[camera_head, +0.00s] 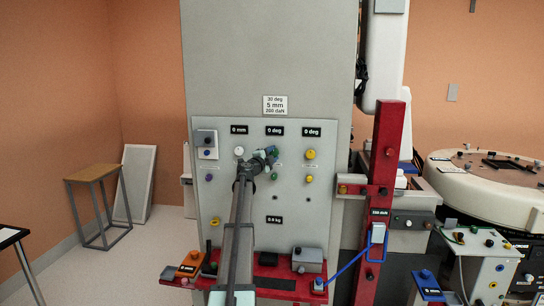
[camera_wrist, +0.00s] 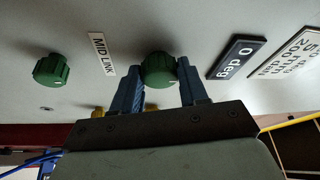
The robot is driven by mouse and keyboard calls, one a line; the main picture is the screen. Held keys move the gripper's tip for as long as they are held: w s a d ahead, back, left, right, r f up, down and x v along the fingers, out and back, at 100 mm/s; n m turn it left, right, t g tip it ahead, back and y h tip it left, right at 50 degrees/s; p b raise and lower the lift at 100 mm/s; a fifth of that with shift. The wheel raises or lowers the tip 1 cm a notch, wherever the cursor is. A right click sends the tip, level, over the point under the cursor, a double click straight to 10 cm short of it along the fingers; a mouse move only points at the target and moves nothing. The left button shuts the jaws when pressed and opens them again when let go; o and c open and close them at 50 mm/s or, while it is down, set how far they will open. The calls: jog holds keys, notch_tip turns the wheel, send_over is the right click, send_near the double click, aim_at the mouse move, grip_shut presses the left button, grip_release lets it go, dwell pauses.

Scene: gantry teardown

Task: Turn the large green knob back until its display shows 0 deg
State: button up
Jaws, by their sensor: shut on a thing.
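The large green knob (camera_wrist: 159,70) sits on the grey panel in the wrist view, between the two blue fingers of my gripper (camera_wrist: 160,84). The fingers are shut on its sides. The display (camera_wrist: 238,57) beside it reads 0 deg. In the head view my gripper (camera_head: 271,154) is at the panel, just below the middle display (camera_head: 275,131), which also reads 0 deg. There my gripper and arm largely hide the knob. A second green knob (camera_wrist: 51,70) lies to the left in the wrist view, past a MID LINK label (camera_wrist: 103,54).
The grey panel (camera_head: 325,225) also bears a white knob (camera_head: 239,151), a yellow knob (camera_head: 310,154) and other small knobs near my gripper. A red upright post (camera_head: 383,150) stands to the right. A red shelf (camera_head: 262,294) with several parts runs along the panel's foot.

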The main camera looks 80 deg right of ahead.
jog(key=shift+s, duration=0.1)
dwell(0.3)
jog(key=o, duration=1.1)
jog(key=shift+c, duration=0.2)
jog(key=shift+a, duration=0.1)
jog(key=v, duration=1.3)
jog(key=shift+a, duration=0.3)
jog(key=shift+r+m, duration=0.1)
jog(key=shift+m, duration=0.2)
